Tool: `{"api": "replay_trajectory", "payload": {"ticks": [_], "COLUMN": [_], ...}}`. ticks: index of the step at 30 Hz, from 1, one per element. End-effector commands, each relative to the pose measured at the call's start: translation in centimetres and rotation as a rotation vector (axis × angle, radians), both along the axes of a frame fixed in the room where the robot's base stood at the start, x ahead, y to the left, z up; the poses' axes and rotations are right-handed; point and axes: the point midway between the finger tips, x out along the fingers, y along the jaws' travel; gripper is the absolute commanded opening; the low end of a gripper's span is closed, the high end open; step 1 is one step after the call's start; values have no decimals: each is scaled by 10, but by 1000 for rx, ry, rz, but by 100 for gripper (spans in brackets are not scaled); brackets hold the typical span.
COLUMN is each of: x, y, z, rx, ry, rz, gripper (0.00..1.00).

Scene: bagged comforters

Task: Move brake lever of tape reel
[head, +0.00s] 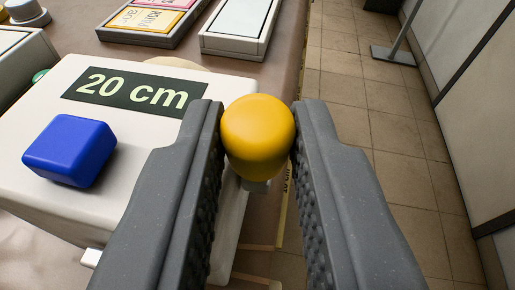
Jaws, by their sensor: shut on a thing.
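A yellow rounded knob (258,138) sits between the two grey fingers of my gripper (257,135), near their tips. The fingers are shut on it, one on each side. The knob appears to be the end of the brake lever; a short pale piece shows just below it, and the rest is hidden. It is at the right edge of a white box (50,180), which has a dark "20 cm" label (134,91) and a blue square button (70,150).
Behind the box on the brown table (285,40) stand a white framed panel (236,25) and a tray with pink and yellow labels (150,18). A tiled floor (390,130) lies to the right. A metal stand (395,50) and a wall panel (490,120) are farther right.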

Motion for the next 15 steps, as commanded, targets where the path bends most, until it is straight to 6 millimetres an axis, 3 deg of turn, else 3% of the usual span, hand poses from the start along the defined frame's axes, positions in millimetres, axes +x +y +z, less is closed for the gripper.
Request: {"api": "replay_trajectory", "payload": {"ticks": [15], "x": [12], "y": [0], "z": [11], "rx": [9], "ry": [226], "rz": [0], "gripper": [0]}}
